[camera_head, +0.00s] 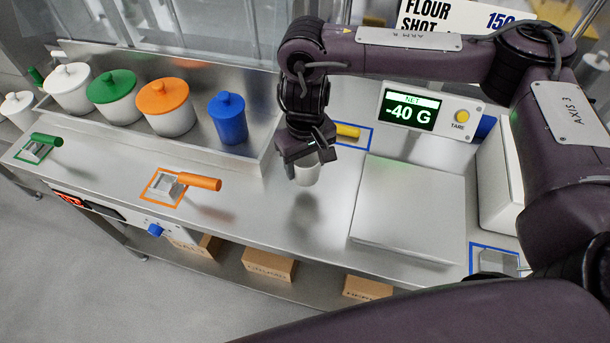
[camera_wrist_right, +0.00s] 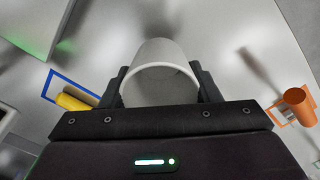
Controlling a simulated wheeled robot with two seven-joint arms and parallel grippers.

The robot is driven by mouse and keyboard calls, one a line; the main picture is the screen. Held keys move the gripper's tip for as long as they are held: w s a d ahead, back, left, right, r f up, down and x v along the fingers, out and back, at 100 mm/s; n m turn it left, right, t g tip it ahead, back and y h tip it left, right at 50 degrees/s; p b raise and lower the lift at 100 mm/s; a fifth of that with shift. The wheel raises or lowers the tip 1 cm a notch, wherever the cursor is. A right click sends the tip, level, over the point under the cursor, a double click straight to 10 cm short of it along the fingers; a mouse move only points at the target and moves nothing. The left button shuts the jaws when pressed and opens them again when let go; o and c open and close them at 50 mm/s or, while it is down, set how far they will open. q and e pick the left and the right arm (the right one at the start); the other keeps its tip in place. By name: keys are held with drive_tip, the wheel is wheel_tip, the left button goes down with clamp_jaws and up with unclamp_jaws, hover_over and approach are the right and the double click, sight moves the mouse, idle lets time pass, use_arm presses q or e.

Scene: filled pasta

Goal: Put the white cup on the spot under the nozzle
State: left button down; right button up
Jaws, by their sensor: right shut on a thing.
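The white cup (camera_head: 307,174) hangs below my right gripper (camera_head: 306,152) in the head view, above the steel counter, with a shadow beneath it. In the right wrist view the cup (camera_wrist_right: 160,72) sits between the two dark fingers of my right gripper (camera_wrist_right: 160,90), which is shut on it. The cup's rim faces the wrist camera. No nozzle can be made out in these views. My left gripper is not in view.
A scale plate (camera_head: 408,210) and its display (camera_head: 412,110) reading -40 G are at the right. Lidded canisters (camera_head: 165,108) stand at the back left. An orange-handled scoop (camera_head: 198,182) and a yellow-handled one (camera_head: 348,131) lie in outlined squares. Bare counter (camera_head: 270,215) lies between.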

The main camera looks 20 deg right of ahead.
sight(306, 177)
drive_tip(key=shift+f+b, duration=0.35)
drive_tip(key=shift+f, duration=2.3)
drive_tip(key=shift+f, duration=0.1)
drive_tip(key=o, duration=1)
drive_tip(key=shift+o, duration=0.2)
